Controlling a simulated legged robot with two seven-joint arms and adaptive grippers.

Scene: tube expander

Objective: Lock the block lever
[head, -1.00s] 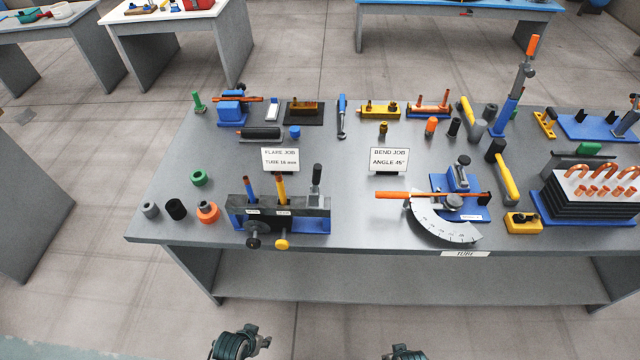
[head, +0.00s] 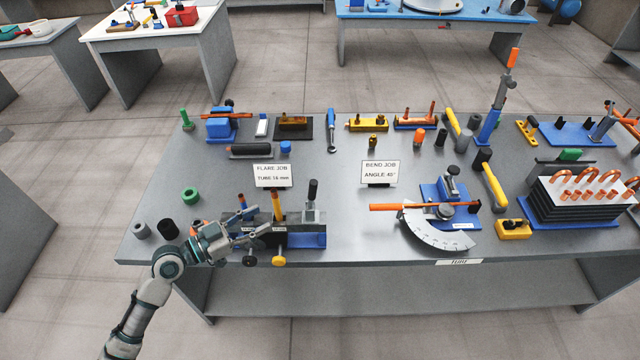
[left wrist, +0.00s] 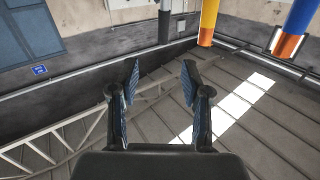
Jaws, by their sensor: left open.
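The dark flaring block (head: 296,226) on its blue base stands at the front left of the table. An upright lever with a black grip (head: 313,190) rises at its right end. My right gripper is out of view.
A bending tool with a white protractor (head: 437,233) sits right of the block. Signs (head: 272,176) stand behind the block. The table between block and bender is clear.

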